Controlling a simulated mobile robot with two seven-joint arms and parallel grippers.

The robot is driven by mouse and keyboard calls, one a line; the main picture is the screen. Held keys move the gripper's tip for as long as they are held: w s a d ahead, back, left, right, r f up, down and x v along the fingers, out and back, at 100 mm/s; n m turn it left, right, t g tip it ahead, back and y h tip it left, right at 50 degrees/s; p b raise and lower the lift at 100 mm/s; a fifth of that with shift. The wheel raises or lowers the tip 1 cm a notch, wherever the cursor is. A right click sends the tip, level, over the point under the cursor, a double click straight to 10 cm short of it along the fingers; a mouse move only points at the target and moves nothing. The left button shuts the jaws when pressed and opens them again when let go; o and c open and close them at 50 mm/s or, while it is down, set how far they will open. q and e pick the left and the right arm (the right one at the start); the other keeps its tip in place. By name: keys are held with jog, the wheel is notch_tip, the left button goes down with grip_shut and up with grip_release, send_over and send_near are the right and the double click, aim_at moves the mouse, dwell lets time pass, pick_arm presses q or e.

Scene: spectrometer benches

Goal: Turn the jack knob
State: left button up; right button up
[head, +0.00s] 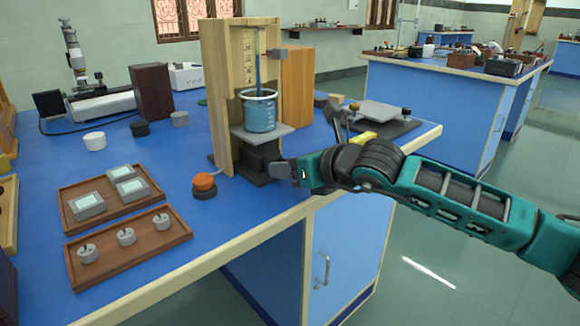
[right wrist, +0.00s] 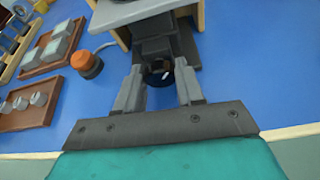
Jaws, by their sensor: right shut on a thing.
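The dark lab jack (head: 262,154) stands inside the wooden frame (head: 215,95), under a grey plate (head: 262,133) that carries a beaker of blue liquid (head: 260,115). My right gripper (head: 278,168) reaches in from the right to the front of the jack. In the right wrist view, its two fingers (right wrist: 158,88) stand either side of the dark round jack knob (right wrist: 157,79), shut on it. A pale mark shows on the knob. In the head view the fingers hide the knob. My left gripper is in neither view.
An orange-topped button (head: 204,183) sits left of the frame. Two wooden trays (head: 72,262) hold grey blocks and weights. A balance-like plate (head: 372,112) stands behind my right arm. The bench's front edge (head: 200,268) runs below my gripper.

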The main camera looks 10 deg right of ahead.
jog(key=shift+s+a+n+t+h, duration=0.15)
jog(key=shift+n+t+h, duration=0.8)
jog(key=shift+n, duration=0.75)
jog(key=o, duration=1)
jog(key=shift+o, duration=0.2)
jog(key=shift+s, duration=0.1)
jog(key=p+v, duration=0.1)
jog(key=v, duration=1.1)
jog(key=shift+s+r+p, duration=0.25)
jog(key=shift+r+p, duration=0.05)
jog(key=shift+r, duration=0.05)
